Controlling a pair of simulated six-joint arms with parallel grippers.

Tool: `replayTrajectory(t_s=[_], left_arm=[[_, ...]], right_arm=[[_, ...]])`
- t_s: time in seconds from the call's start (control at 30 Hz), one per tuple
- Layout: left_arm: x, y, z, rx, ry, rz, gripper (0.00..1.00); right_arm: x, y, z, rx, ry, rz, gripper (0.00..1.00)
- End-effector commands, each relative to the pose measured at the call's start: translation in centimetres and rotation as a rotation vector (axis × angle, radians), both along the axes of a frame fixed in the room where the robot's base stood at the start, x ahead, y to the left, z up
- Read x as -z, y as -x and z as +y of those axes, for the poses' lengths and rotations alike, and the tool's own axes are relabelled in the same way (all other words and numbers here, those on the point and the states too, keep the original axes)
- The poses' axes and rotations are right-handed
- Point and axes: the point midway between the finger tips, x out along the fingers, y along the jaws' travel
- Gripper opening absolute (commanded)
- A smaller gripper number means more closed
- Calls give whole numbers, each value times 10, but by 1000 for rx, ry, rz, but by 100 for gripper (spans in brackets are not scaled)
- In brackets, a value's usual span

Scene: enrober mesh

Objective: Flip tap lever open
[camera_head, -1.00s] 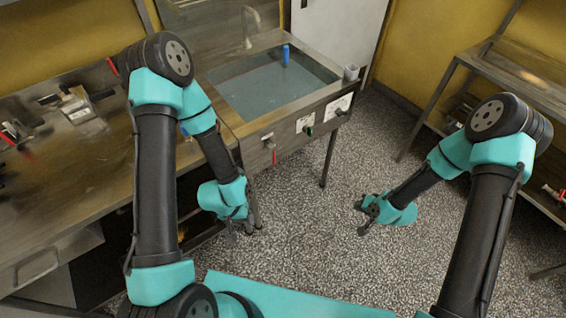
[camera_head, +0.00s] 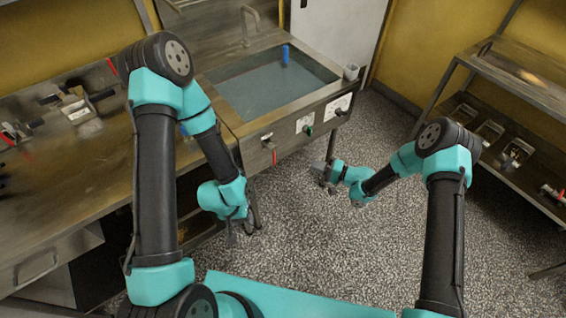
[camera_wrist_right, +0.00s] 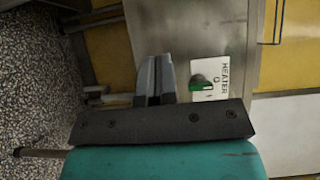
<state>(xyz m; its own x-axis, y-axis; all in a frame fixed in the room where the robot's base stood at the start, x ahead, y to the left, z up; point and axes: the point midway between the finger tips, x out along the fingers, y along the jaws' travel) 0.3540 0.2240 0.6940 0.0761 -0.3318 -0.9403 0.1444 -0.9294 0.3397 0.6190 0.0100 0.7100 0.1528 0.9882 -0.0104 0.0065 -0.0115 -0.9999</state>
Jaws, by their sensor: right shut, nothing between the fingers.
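A steel tank of water (camera_head: 222,92) has a row of controls on its front panel. A small red lever (camera_head: 274,157) hangs below the leftmost control. A green-handled knob (camera_head: 309,131) sits in the middle, and in the right wrist view the green knob (camera_wrist_right: 201,86) is beside a "HEATER" label. I cannot tell which part is the tap lever. My right gripper (camera_head: 322,170) is shut and empty, below and in front of the panel's right part. Its fingers (camera_wrist_right: 154,66) show together in the wrist view, apart from the green knob. My left gripper (camera_head: 243,228) hangs low beside the counter, its jaws unclear.
A blue cylinder (camera_head: 285,55) stands in the tank. A small grey cup (camera_head: 351,72) stands at its right rim. A steel counter (camera_head: 75,185) runs along the left. A shelf rack (camera_head: 520,85) with trays stands at the right. The speckled floor between is free.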

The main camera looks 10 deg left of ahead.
Motion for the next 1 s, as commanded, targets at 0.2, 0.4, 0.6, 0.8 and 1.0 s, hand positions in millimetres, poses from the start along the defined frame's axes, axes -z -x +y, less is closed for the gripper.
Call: replayTrajectory(t_s=[0.2, 0.4, 0.6, 0.8, 1.0], left_arm=[[0, 0, 0, 0, 0, 0, 38], [0, 0, 0, 0, 0, 0, 38], [0, 0, 0, 0, 0, 0, 38], [0, 0, 0, 0, 0, 0, 38], [0, 0, 0, 0, 0, 0, 38]], right_arm=[[-1, 1, 3, -17, -14, 8, 0], [-1, 1, 3, -16, -12, 7, 0], [-1, 0, 14, -18, -12, 6, 0], [-1, -4, 41, -18, -12, 6, 0], [-1, -8, 75, -18, -11, 7, 0]])
